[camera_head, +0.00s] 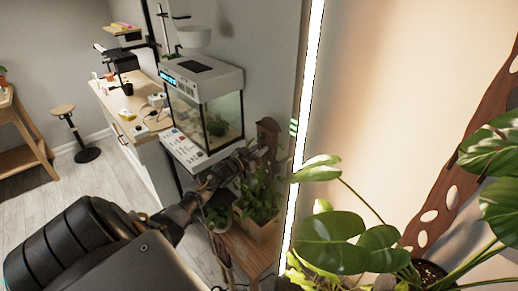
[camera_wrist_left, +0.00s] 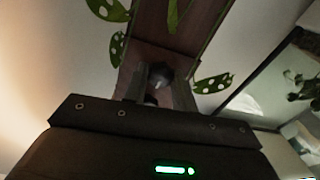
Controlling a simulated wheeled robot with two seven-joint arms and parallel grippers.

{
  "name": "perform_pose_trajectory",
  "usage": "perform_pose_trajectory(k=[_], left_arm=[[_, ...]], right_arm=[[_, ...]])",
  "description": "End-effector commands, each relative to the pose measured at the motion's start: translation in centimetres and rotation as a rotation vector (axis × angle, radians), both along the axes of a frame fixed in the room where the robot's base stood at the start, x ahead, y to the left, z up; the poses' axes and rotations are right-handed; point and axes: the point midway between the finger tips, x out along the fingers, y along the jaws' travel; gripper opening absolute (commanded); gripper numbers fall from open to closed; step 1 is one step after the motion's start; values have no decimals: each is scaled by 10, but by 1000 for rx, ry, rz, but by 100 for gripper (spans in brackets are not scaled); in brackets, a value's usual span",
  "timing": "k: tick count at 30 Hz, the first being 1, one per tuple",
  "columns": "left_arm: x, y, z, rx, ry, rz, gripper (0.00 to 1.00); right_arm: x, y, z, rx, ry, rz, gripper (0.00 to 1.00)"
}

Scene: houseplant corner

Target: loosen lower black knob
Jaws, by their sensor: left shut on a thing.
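In the left wrist view a dark round knob (camera_wrist_left: 160,73) sits between the two fingers of my left gripper (camera_wrist_left: 158,82), which is shut on it. It is against a brown wooden board (camera_wrist_left: 170,25). Whether this is the lower knob cannot be told from these views. In the head view my left gripper (camera_head: 258,155) reaches in from the left, beside the wall by the plants and the light strip. The knob itself cannot be made out there. My right gripper is not in view.
A bright vertical light strip (camera_head: 308,110) stands just right of the gripper. A large-leaved plant (camera_head: 345,240) fills the lower right. A glass tank (camera_head: 215,115) stands behind the gripper, and potted plants (camera_head: 262,200) are below it. Spotted leaves (camera_wrist_left: 213,84) surround the board.

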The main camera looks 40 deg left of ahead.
Motion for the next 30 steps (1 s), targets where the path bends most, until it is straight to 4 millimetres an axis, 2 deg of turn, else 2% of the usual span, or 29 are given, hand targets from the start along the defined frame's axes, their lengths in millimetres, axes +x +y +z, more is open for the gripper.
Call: perform_pose_trajectory(k=[20,21,25,30], left_arm=[[0,0,0,-58,5,0,4],[0,0,0,-57,5,0,31],[0,0,0,-57,5,0,48],[0,0,0,-57,5,0,48]], right_arm=[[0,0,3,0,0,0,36],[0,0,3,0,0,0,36],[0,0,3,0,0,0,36],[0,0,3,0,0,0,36]])
